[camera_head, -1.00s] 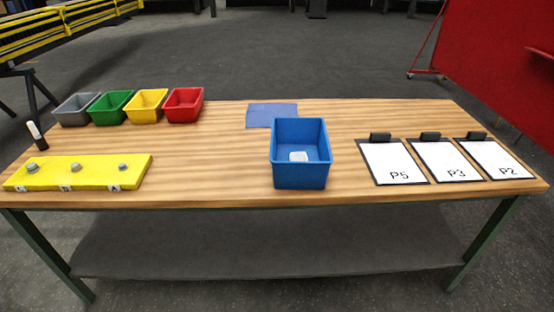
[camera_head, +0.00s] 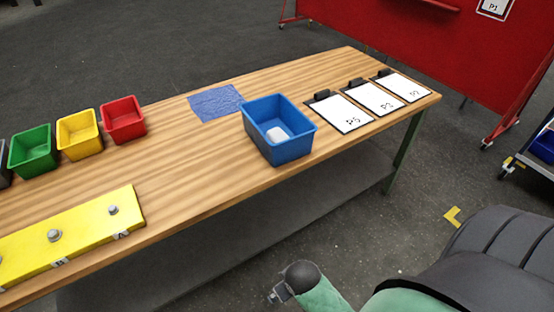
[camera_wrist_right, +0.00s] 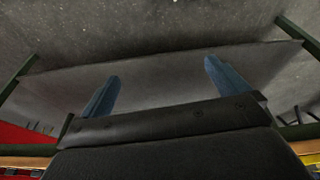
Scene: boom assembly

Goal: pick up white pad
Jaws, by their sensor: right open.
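The white pad (camera_head: 277,134) lies inside the blue bin (camera_head: 258,113), on its floor, near the front edge of the table. My right gripper (camera_wrist_right: 162,72) shows in the right wrist view with its two blue fingers spread wide and nothing between them. It is apart from the pad, and the pad is not in the right wrist view. My left gripper is not in view.
A blue cloth (camera_head: 215,102) lies behind the bin. Clipboards (camera_head: 345,113) lie to its right. Red (camera_head: 123,121), yellow (camera_head: 80,136) and green (camera_head: 34,151) bins and a yellow block (camera_head: 75,235) stand left. Bare wooden tabletop (camera_head: 185,160) lies between.

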